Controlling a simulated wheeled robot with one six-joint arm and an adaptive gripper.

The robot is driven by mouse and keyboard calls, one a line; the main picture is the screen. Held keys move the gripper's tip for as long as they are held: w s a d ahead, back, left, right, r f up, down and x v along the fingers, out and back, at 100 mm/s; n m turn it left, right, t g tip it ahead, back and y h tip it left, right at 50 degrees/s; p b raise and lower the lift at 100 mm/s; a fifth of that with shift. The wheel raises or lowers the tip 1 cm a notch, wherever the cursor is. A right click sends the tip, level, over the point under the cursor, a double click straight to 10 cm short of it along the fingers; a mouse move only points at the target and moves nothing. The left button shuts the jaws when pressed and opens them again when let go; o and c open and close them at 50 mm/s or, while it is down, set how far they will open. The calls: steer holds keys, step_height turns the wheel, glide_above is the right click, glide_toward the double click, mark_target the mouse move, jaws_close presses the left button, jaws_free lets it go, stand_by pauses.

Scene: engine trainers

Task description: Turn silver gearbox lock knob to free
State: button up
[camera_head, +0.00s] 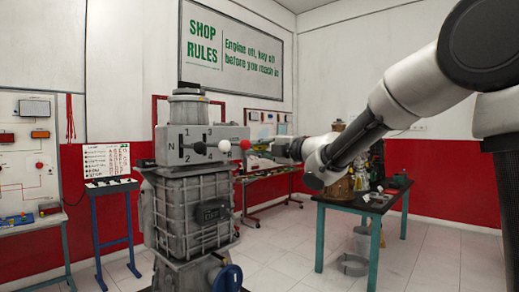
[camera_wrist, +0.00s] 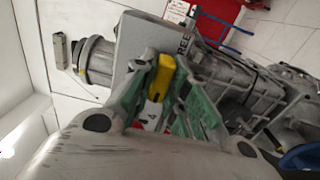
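The silver-grey gearbox (camera_head: 190,210) stands upright left of centre in the head view, with a gate plate (camera_head: 170,146) marked N, 1 and 2 on its upper housing. My gripper (camera_head: 268,149) is at the right side of that housing, coming in from the right. In the wrist view my gripper (camera_wrist: 166,75) has its green fingers on both sides of a yellow part (camera_wrist: 160,78) against the grey housing (camera_wrist: 142,40). Letters that look like "REE" show beside it. Whether the fingers touch the yellow part is unclear. No silver knob is clearly visible; the fingers may hide it.
Black, white (camera_head: 225,146) and red (camera_head: 245,145) lever balls stick out in front of the housing, close to my gripper. A dark table (camera_head: 345,204) with teal legs stands at right. A blue stand (camera_head: 112,187) is left.

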steer(key=o, duration=0.3)
steer(key=v, duration=1.2)
